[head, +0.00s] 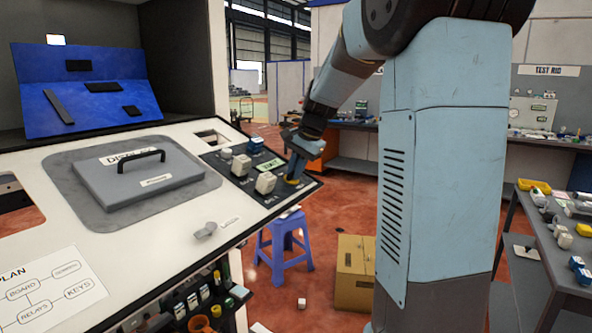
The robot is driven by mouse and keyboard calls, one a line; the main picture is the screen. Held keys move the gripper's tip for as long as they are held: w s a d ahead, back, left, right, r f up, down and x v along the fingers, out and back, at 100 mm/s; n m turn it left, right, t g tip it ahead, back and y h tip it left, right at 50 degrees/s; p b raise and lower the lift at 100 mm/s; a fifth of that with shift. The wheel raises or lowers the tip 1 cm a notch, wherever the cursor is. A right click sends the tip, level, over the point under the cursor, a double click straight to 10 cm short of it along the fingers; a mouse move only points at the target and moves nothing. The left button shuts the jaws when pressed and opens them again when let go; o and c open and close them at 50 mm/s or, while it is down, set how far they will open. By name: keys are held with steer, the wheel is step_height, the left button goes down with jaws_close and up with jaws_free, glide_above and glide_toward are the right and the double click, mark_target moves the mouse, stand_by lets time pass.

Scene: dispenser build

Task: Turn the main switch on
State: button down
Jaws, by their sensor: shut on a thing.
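A dark panel (236,187) at the right edge of the white sloping console carries several white and blue blocks and a green label. At its right end a small yellow part (293,182) shows under my gripper. It looks like the base of a rotary switch, likely the main switch, but its label cannot be read. My gripper (296,170) points down there with its jaws shut. The fingers hide what they hold, which appears to be the switch's handle. Whether the switch is on or off cannot be seen.
A grey display lid (178,187) with a black handle lies on the console (130,245). A grey knob (205,231) sits near the front edge. A blue stool (284,245) and a cardboard box (354,270) stand on the floor. A cluttered table (530,255) is at right.

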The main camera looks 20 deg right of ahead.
steer(key=shift+r, duration=0.1)
stand_by(0.4)
steer(key=c, duration=1.2)
jaws_free()
steer(key=shift+o, duration=0.2)
steer(key=v, duration=1.3)
steer(key=shift+r, duration=0.3)
steer(key=s+a+f+n+h, duration=0.1)
steer(key=s+a+f+n, duration=0.2)
steer(key=s, duration=0.6)
steer(key=s+a+f+n+t, duration=0.1)
steer(key=s+a+f+n, duration=0.2)
steer(key=s+f, duration=0.3)
steer(key=s+a+f+n+t+h, duration=0.1)
steer(key=s+a+f+n, duration=0.2)
steer(key=s, duration=0.8)
steer(key=shift+s+a+f+n+h, duration=0.25)
steer(key=shift+s+f+n+h, duration=0.05)
steer(key=shift+f+n, duration=0.45)
